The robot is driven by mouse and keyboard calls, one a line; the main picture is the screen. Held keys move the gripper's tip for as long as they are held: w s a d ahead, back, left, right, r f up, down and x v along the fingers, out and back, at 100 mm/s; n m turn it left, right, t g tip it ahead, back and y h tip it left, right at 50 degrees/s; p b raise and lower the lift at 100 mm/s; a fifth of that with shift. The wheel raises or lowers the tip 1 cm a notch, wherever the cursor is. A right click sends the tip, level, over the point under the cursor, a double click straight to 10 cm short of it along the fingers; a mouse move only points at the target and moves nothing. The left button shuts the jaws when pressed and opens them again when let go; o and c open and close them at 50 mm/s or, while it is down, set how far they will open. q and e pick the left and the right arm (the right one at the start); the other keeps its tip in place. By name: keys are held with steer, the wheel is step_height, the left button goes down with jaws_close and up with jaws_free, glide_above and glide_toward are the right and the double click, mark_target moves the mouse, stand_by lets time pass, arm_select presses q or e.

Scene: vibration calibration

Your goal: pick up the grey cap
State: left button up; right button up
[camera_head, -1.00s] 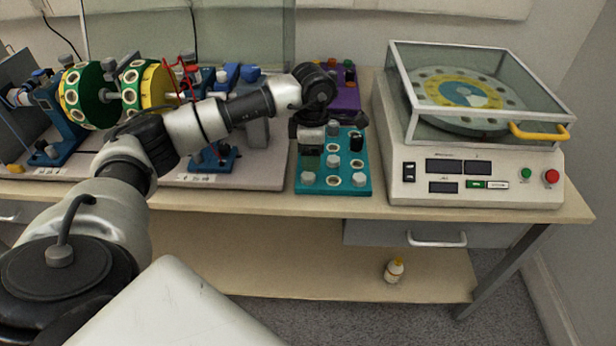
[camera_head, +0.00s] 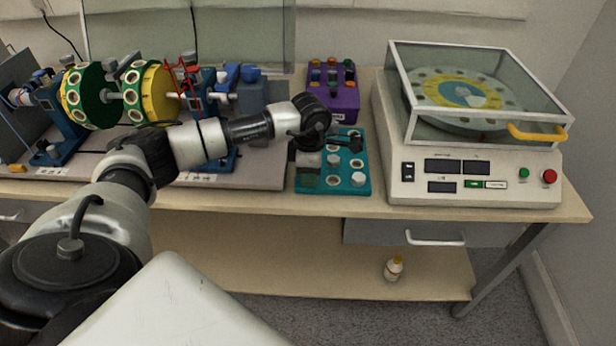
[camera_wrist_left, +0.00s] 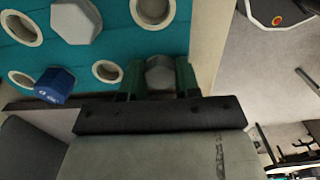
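A teal block (camera_head: 364,188) with holes and caps stands on the bench. My left gripper (camera_head: 308,176) is lowered over its front left corner and hides the cap there in the head view. In the left wrist view, a grey cap (camera_wrist_left: 160,73) sits between the green fingers of my left gripper (camera_wrist_left: 160,80). The fingers flank it closely on both sides; I cannot tell whether they press on it. Other grey caps are at the block's middle (camera_head: 333,161) and front right (camera_head: 359,180). My right gripper is not in view.
A purple block (camera_head: 346,102) with caps stands behind. A glass-covered machine (camera_head: 470,185) stands to the right, a rotor rig (camera_head: 150,92) to the left. The bench's front edge (camera_head: 310,203) is close.

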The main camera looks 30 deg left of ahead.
arm_select(q)
steer(key=c, duration=0.3)
